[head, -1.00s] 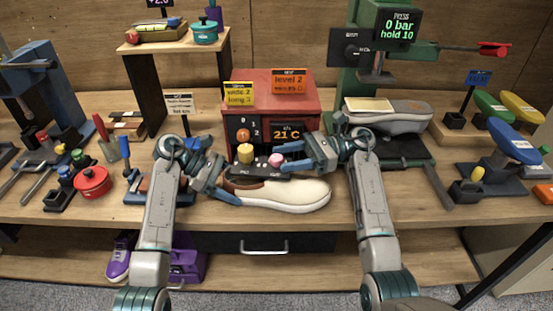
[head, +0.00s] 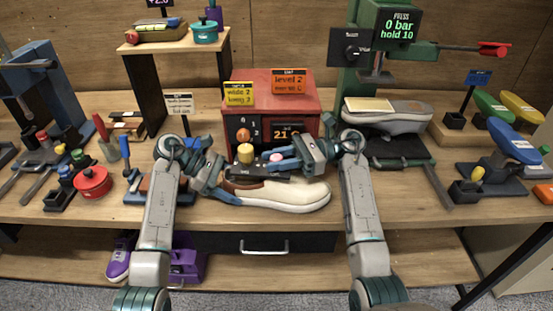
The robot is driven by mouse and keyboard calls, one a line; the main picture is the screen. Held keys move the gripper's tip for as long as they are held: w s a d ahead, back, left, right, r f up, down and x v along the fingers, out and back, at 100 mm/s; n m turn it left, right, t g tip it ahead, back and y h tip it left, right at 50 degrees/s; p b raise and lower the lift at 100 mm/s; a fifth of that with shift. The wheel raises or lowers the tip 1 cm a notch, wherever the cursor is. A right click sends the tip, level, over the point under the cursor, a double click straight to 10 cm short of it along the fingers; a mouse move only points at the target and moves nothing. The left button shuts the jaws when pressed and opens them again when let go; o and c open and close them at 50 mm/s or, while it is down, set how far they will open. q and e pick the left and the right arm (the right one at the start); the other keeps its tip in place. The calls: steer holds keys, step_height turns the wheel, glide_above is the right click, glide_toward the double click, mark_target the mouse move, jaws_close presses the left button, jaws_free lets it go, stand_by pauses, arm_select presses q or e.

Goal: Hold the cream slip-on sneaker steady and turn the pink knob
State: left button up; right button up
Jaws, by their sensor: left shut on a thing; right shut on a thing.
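The cream slip-on sneaker (head: 290,196) lies on the bench in front of a red box (head: 262,88), its toe to the right and its brown heel part to the left. My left gripper (head: 232,195) is shut on the heel end of the sneaker. The pink knob (head: 276,156) stands on the dark ledge at the front of the red box, right of a yellow knob (head: 246,154). My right gripper (head: 272,163) reaches in from the right and is shut on the pink knob, its fingers partly hiding it.
An orange knob (head: 243,135) and a display reading 21 are on the red box's front. A green press (head: 385,50) with a grey shoe (head: 385,112) stands to the right. A red pot (head: 92,181) and several tools are on the left. The bench front edge is clear.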

steer(key=shift+m+t, duration=0.3)
steer(key=shift+t, duration=0.2)
steer(key=m+t, duration=0.3)
steer(key=t, duration=0.2)
steer(key=shift+y, duration=0.3)
steer(key=shift+m+t+h, duration=0.7)
steer(key=shift+m+t, duration=1.3)
steer(key=shift+t, duration=1.2)
steer(key=o, duration=1)
steer(key=shift+c, duration=0.2)
steer(key=v, duration=1.2)
